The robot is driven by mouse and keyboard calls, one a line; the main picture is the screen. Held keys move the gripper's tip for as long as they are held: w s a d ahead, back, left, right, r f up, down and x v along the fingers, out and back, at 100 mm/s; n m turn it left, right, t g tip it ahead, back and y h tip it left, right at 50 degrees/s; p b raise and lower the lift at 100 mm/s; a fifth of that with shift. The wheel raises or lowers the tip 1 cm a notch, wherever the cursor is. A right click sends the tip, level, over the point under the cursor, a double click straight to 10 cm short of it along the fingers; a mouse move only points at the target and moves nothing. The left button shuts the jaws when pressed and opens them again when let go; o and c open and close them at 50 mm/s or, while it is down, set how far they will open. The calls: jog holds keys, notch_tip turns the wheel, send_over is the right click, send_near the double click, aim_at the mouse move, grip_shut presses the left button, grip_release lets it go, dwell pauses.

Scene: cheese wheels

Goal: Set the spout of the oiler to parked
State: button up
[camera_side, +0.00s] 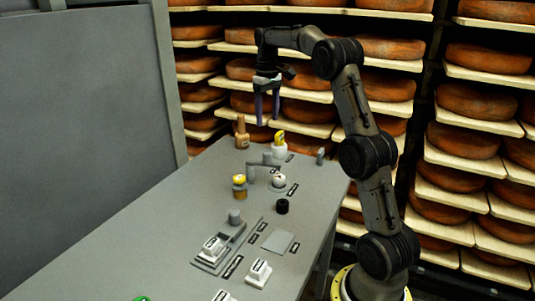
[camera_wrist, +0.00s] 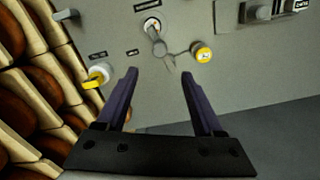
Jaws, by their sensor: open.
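What looks like the oiler (camera_side: 278,181) is a round white-and-grey fitting on the grey bench. A thin grey spout arm (camera_side: 262,166) reaches left from it. In the wrist view the oiler (camera_wrist: 152,26) is near the top middle, and its spout (camera_wrist: 172,60) angles down and right, near a small yellow-topped jar (camera_wrist: 201,52). The labels beside it are too small to read. My gripper (camera_side: 266,120) hangs high above the far end of the bench, jaws pointing down, open and empty. In the wrist view my gripper (camera_wrist: 159,75) has its fingers wide apart, below the oiler.
Cheese shelves (camera_side: 480,125) stand behind; a grey panel (camera_side: 80,120) is left.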

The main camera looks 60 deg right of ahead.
aim_at(267, 152)
notch_tip(267, 152, down, 14)
jog(key=shift+r, duration=0.25)
dwell(0.4)
grip_shut()
jog(key=shift+r, duration=0.1)
dwell(1.2)
